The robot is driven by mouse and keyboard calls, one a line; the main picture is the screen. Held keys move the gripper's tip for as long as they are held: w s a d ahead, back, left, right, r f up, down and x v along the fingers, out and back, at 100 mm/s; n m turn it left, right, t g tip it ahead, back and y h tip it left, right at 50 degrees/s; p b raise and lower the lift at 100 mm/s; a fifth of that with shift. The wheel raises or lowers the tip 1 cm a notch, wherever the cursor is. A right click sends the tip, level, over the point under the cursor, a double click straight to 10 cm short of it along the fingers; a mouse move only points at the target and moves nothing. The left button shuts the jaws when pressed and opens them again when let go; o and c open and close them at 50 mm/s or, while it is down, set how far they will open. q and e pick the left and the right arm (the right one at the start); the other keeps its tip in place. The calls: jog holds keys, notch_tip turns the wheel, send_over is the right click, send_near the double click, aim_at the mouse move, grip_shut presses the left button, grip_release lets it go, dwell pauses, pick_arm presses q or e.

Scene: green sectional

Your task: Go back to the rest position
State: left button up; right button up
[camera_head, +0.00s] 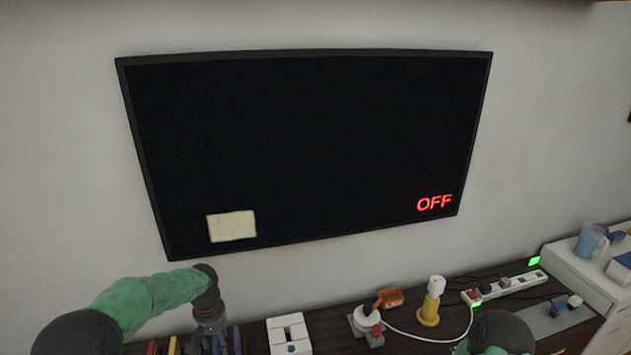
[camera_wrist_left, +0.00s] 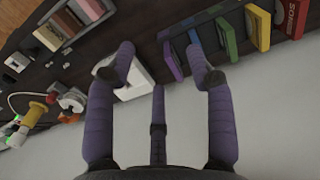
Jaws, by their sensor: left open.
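My left arm comes in from the lower left in the head view, with its elbow bent and its wrist pointing down. My left gripper (camera_head: 213,340) hangs over the dark shelf, close to a row of coloured books, and is partly cut off by the bottom edge. In the left wrist view the purple fingers of the left gripper (camera_wrist_left: 160,78) are spread apart with nothing between them. A white device lies beyond the left finger. Part of my right arm shows at the bottom right of the head view; its gripper is out of sight.
A wall screen (camera_head: 310,140) reads OFF and bears a pale note (camera_head: 231,226). On the shelf (camera_head: 330,325) stand a white switch box (camera_head: 289,334), a yellow-based lamp-like item (camera_head: 432,300) and a power strip (camera_head: 505,288). Coloured books (camera_wrist_left: 228,38) stand near the left fingers.

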pick_arm(q)
jog(key=s+d+f+h, duration=0.2)
jog(key=s+d+f, duration=0.35)
jog(key=f, duration=0.35)
jog(key=s+d+f+h, duration=0.1)
jog(key=s+d+f, duration=0.4)
jog(key=s+f, duration=0.3)
jog(key=s+d+f+h, duration=0.15)
jog(key=s+f, duration=0.25)
jog(key=s, duration=0.4)
jog(key=s+d+f+y, duration=0.1)
jog(key=s+d+f, duration=0.2)
jog(key=s, duration=0.6)
jog(key=w+b+x, duration=0.1)
jog(key=b+x, duration=0.8)
jog(key=b, duration=0.1)
jog(key=shift+w+a+m, duration=0.3)
jog(key=shift+w, duration=0.05)
pick_arm(e)
notch_tip(320, 180, down, 10)
jog(key=shift+s, duration=0.25)
pick_arm(q)
jog(key=shift+h, duration=0.25)
